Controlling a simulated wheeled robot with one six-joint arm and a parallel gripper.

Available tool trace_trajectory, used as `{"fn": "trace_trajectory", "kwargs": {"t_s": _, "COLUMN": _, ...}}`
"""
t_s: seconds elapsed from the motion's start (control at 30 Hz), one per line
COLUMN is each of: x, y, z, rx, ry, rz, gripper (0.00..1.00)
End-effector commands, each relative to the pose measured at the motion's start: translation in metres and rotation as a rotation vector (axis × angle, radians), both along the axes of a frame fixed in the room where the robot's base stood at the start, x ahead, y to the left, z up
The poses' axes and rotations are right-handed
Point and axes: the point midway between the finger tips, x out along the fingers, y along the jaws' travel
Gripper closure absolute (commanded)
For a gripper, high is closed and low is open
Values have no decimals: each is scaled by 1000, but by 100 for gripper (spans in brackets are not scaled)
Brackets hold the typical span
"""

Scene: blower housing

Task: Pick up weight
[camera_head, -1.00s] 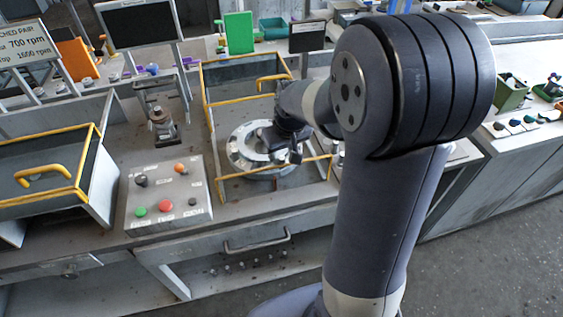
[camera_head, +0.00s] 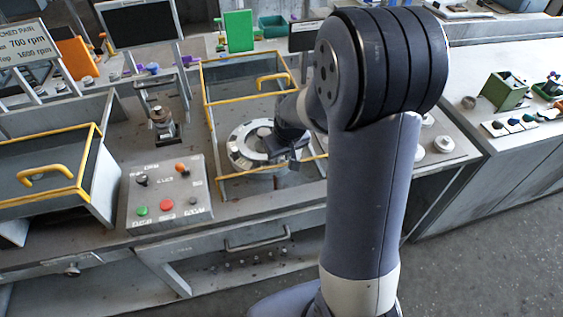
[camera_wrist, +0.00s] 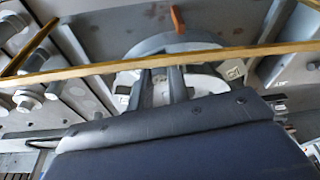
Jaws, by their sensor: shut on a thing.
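My gripper (camera_head: 290,158) is low inside the yellow-railed enclosure, at the right side of the round metal rotor (camera_head: 241,163). In the wrist view, the two dark fingers of my gripper (camera_wrist: 164,84) point towards the rotor (camera_wrist: 205,88) just under the yellow rail. The fingers are close together and shut on a small pale piece, which seems to be the weight (camera_wrist: 162,93). Most of that piece is hidden by the fingers and the wrist. In the head view my arm hides the held piece.
The yellow rail (camera_wrist: 90,69) crosses close above my fingers. A button panel (camera_head: 165,197) stands left of the enclosure. White round pieces (camera_head: 443,145) lie on the bench to the right. A yellow-edged box (camera_head: 40,172) is at far left.

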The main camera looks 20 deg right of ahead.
Motion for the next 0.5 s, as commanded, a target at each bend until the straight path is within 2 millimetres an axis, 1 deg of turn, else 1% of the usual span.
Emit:
{"fn": "trace_trajectory", "kwargs": {"t_s": 0.03, "x": 0, "y": 0, "z": 0, "rx": 0, "ry": 0, "rz": 0, "gripper": 92}}
{"fn": "trace_trajectory", "kwargs": {"t_s": 0.13, "x": 0, "y": 0, "z": 0, "rx": 0, "ry": 0, "rz": 0, "gripper": 100}}
{"fn": "trace_trajectory", "kwargs": {"t_s": 0.4, "x": 0, "y": 0, "z": 1, "rx": 0, "ry": -1, "rz": 0, "gripper": 100}}
{"fn": "trace_trajectory", "kwargs": {"t_s": 0.5, "x": 1, "y": 0, "z": 6, "rx": 0, "ry": -3, "rz": 0, "gripper": 100}}
